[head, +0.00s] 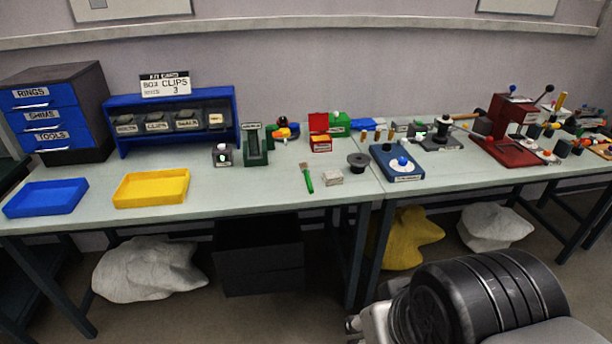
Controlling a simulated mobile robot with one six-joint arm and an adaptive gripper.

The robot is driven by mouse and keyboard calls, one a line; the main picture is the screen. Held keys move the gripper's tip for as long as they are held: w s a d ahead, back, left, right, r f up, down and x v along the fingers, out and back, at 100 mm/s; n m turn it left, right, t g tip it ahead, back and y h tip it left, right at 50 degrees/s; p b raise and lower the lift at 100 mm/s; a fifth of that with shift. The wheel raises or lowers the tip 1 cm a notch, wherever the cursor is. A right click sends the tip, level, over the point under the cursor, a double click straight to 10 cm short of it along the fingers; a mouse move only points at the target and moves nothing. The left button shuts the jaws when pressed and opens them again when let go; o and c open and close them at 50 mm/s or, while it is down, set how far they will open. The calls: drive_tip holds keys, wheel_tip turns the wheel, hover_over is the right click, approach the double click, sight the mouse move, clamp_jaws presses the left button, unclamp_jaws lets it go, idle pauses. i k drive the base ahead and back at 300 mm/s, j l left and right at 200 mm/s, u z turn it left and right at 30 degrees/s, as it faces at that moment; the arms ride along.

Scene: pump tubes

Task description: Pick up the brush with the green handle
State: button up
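The brush with the green handle (309,184) lies on the pale worktable (250,195), near its front edge and right of the middle. Its brownish bristle end points to the back and its green handle points to the front. Nothing covers it. A small pale grey block (332,176) lies just to its right, apart from it. My gripper's fingers are not in view. Only a dark ribbed part and a light grey part of my own body show at the lower right, in front of the table.
A dark round spool-like piece (358,161) and a blue fixture (397,164) stand right of the brush. A red box (320,137) and a green stand (255,146) are behind it. A yellow tray (151,203) and blue tray (46,211) lie left. Table left of the brush is clear.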

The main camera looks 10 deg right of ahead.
sight(304, 166)
drive_tip(key=i+z, duration=0.2)
drive_tip(key=i, duration=0.4)
drive_tip(key=i+j+z, duration=0.15)
drive_tip(key=i, duration=0.5)
drive_tip(key=i+j+z, duration=0.2)
drive_tip(key=i, duration=0.4)
